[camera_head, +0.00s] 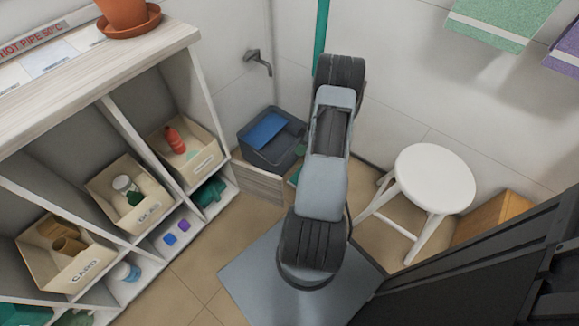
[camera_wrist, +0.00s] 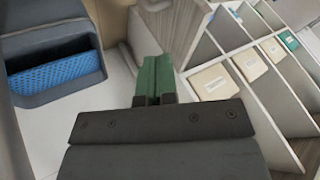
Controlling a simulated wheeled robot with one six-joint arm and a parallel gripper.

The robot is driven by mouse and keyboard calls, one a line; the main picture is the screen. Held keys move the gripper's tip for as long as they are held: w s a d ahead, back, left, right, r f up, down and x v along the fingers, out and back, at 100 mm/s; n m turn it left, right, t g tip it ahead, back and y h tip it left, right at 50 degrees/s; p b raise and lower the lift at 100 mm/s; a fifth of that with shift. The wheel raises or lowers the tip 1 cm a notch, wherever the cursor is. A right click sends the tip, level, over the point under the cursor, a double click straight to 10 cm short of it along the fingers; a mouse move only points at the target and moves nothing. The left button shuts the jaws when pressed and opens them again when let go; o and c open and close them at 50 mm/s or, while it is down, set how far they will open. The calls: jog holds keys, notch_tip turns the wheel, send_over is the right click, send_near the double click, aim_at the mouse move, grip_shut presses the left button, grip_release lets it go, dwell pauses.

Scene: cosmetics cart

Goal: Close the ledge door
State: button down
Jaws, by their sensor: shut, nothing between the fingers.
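A low wood-grain panel, which looks like the ledge door (camera_head: 262,184), stands between the shelf unit's end and my arm in the head view. In the wrist view the wood-grain panel (camera_wrist: 178,22) rises just beyond my fingertips. How far the door stands open is unclear. My gripper (camera_wrist: 153,68) has green fingers, shut together and empty, pointing toward the panel and the pale ledge surface. Whether the fingertips touch the panel cannot be told. In the head view my arm hides most of the gripper and the panel's right end.
A grey bin with a blue insert (camera_head: 270,138) sits behind the panel; it also shows in the wrist view (camera_wrist: 52,62). The shelf unit (camera_head: 150,50) with labelled boxes is at left. A white stool (camera_head: 434,180) stands at right. Tiled floor (camera_head: 195,275) is clear at lower left.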

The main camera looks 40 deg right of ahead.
jog(key=a+f+b, duration=0.3)
jog(key=a+f, duration=0.4)
jog(key=a, duration=0.2)
jog(key=shift+s+f, duration=0.25)
jog(key=shift+f, duration=0.1)
jog(key=shift+a+b, duration=0.15)
jog(key=shift+b, duration=0.15)
